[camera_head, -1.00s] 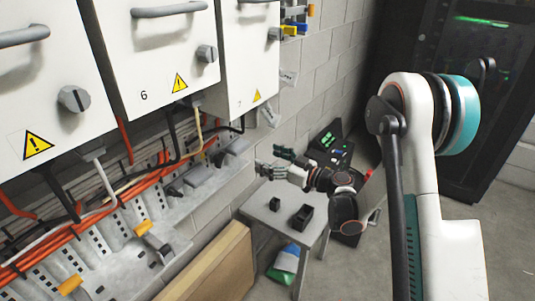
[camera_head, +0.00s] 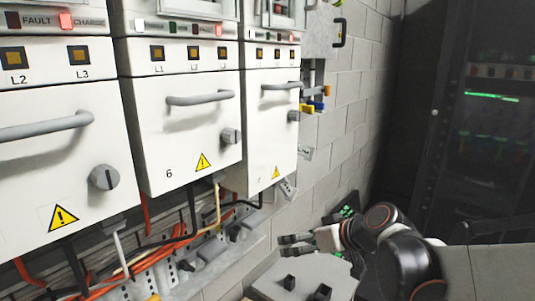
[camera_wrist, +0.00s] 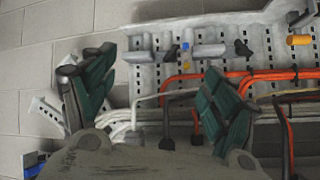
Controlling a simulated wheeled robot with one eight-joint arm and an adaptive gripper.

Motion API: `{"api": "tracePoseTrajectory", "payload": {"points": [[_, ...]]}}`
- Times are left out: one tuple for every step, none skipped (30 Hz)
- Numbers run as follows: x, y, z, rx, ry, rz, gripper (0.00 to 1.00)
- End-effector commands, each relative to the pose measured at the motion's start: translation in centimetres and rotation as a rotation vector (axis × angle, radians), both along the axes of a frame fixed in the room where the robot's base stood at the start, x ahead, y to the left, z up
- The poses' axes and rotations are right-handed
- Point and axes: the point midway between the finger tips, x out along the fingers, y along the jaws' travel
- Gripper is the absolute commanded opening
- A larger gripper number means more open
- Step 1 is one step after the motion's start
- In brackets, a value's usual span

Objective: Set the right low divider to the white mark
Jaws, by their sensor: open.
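My gripper (camera_head: 290,245) is in front of the wall, above the grey stool and to the right of the perforated cable tray (camera_head: 170,280). The tray (camera_wrist: 255,35) lies beyond the fingers there. On it are a grey block with a dark end (camera_wrist: 210,50), another grey block (camera_wrist: 135,57), small blue and orange marks and an orange piece (camera_wrist: 298,40). I cannot tell which piece is the right low divider, and no white mark is clear.
White cabinets (camera_head: 190,120) with handles and knobs hang above the tray. Orange, black and white cables (camera_wrist: 200,85) run between the fingers and tray. The grey stool (camera_head: 300,278) carries two small black blocks. A dark rack (camera_head: 490,120) stands at right.

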Motion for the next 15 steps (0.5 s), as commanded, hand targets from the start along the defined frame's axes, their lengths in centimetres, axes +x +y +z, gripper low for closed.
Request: {"api": "tracePoseTrajectory", "payload": {"points": [[-1.5,-0.4,0.3,-0.019,0.022,-0.023,0.79],[-2.3,-0.7,0.4,-0.031,0.037,-0.040,0.79],[-3.4,-1.2,0.5,-0.046,0.056,-0.062,0.79],[-4.2,-1.5,0.6,-0.057,0.070,-0.080,0.79],[-5.0,-1.9,0.7,-0.069,0.083,-0.097,0.79],[-6.1,-2.4,0.7,-0.084,0.099,-0.122,0.79],[-6.9,-2.7,0.8,-0.095,0.110,-0.140,0.79],[-7.7,-3.1,0.8,-0.107,0.122,-0.159,0.79],[-8.8,-3.7,0.8,-0.122,0.135,-0.184,0.79],[-9.6,-4.1,0.7,-0.133,0.145,-0.204,0.79],[-10.4,-4.5,0.7,-0.145,0.154,-0.224,0.79],[-11.5,-5.0,0.7,-0.160,0.165,-0.250,0.79],[-12.3,-5.5,0.6,-0.171,0.173,-0.270,0.79],[-13.1,-5.9,0.6,-0.181,0.180,-0.291,0.79],[-14.1,-6.5,0.4,-0.196,0.189,-0.319,0.79]]}}
